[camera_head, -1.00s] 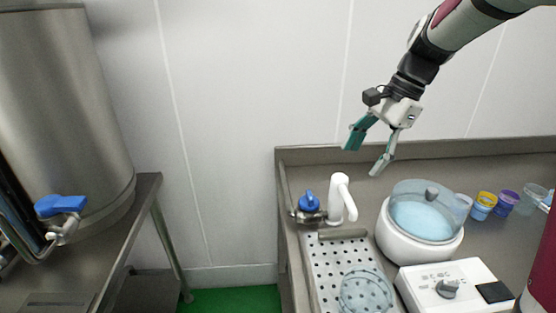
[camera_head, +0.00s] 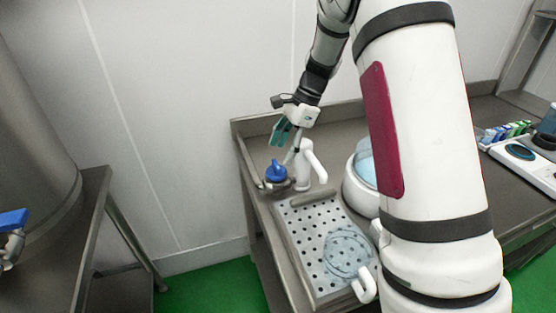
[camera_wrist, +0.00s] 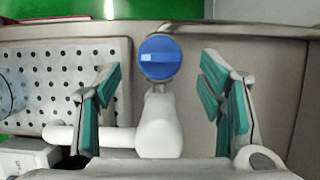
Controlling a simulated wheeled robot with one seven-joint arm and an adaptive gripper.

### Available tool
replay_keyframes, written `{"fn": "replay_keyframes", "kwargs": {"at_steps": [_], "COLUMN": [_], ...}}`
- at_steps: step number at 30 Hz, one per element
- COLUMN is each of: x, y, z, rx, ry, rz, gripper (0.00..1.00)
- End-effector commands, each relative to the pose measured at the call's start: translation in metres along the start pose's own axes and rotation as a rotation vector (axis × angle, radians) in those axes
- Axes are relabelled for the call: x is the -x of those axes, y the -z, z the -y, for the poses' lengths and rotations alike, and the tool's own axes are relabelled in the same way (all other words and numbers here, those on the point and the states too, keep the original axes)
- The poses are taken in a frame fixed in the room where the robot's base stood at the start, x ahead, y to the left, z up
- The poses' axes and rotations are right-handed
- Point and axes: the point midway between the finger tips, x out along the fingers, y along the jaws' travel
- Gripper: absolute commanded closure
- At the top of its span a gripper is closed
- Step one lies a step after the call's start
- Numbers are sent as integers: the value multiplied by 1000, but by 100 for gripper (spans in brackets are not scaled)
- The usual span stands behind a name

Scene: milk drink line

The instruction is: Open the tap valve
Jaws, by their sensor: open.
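The tap valve has a round blue knob (camera_head: 275,172) on a metal body beside the white tap spout (camera_head: 308,165), at the back left corner of the counter. In the wrist view the blue knob (camera_wrist: 160,58) shows from above, with a lighter blue bar across it. My gripper (camera_head: 287,143) is open and hangs just above and behind the knob. In the wrist view its teal fingers (camera_wrist: 165,95) stand on either side of the knob and spout, apart from the knob. The white spout (camera_wrist: 158,128) lies between the fingers, partly below the gripper.
A perforated drip tray (camera_head: 305,240) with a clear bluish vessel (camera_head: 347,254) is in front of the tap. A white round-bodied appliance (camera_head: 357,190) is right of it, partly hidden by my arm. Another blue valve handle (camera_head: 12,220) is at far left by a steel tank (camera_head: 30,130).

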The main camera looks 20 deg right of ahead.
Motion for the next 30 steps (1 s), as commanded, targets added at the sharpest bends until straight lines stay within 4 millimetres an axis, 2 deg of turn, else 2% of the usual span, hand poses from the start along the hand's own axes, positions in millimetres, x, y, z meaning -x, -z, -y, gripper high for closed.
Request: {"fn": "replay_keyframes", "kwargs": {"at_steps": [3, 9, 20, 23, 27, 30], "x": [-20, -40, -45, -45, -45, -45], "y": [0, 0, 0, 0, 0, 0], "z": [-1, 0, 0, 0, 0, 0], "rx": [-1, 0, 0, 0, 0, 1], "ry": [-4, -1, 0, 0, 0, 0], "rz": [0, -1, 0, 0, 0, 0], "gripper": [38, 38, 38, 56, 86, 86]}}
